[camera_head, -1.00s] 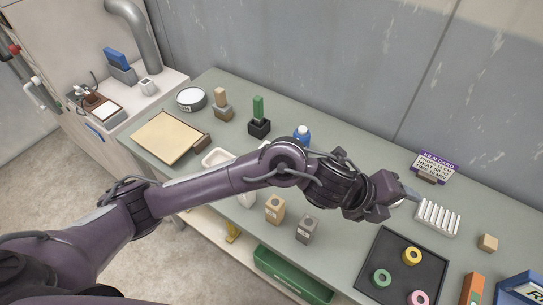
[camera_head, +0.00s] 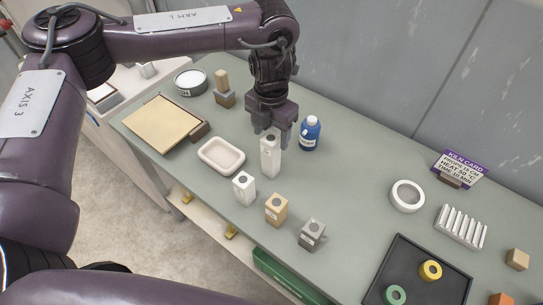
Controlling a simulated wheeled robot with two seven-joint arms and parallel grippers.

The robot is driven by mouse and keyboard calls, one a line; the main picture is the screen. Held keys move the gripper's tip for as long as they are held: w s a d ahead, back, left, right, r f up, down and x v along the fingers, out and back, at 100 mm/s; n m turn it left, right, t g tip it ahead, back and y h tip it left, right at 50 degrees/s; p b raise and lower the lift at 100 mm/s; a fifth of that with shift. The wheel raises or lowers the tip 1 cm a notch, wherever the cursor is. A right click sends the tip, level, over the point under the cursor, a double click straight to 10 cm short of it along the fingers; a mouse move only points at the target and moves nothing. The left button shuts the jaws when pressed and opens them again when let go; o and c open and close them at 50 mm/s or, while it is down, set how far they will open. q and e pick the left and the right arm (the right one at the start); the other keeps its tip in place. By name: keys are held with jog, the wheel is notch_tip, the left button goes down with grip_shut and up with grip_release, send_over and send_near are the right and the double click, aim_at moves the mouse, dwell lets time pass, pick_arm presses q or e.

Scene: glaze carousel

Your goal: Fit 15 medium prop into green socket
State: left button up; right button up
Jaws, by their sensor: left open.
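My left gripper (camera_head: 271,132) hangs over the bench, fingers pointing down and open. The tall white block (camera_head: 269,158) stands upright at its fingertips, its top close to the fingers; I cannot tell whether it is between them. The markings are too small to read, so I cannot tell which is 15. A green ring (camera_head: 395,294) lies in the black tray (camera_head: 428,262). My right gripper is not in view.
A blue bottle (camera_head: 310,133) stands close right of the gripper. A white dish (camera_head: 221,156) lies to its left. A white ring (camera_head: 407,196), a ribbed white rack (camera_head: 460,226) and a kiln card (camera_head: 459,167) are at the right. The bench between bottle and white ring is clear.

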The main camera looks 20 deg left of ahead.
aim_at(271, 138)
pick_arm(q)
jog(key=shift+f, duration=0.45)
jog(key=f, duration=0.1)
jog(key=f+p, duration=0.1)
jog(key=f, duration=0.1)
jog(key=f+p, duration=0.1)
jog(key=shift+w+a+f, duration=0.15)
jog(key=shift+w+a, duration=0.05)
jog(key=shift+w, duration=0.2)
jog(key=shift+f, duration=0.25)
jog(key=c, duration=1.3)
jog(key=shift+r, duration=0.1)
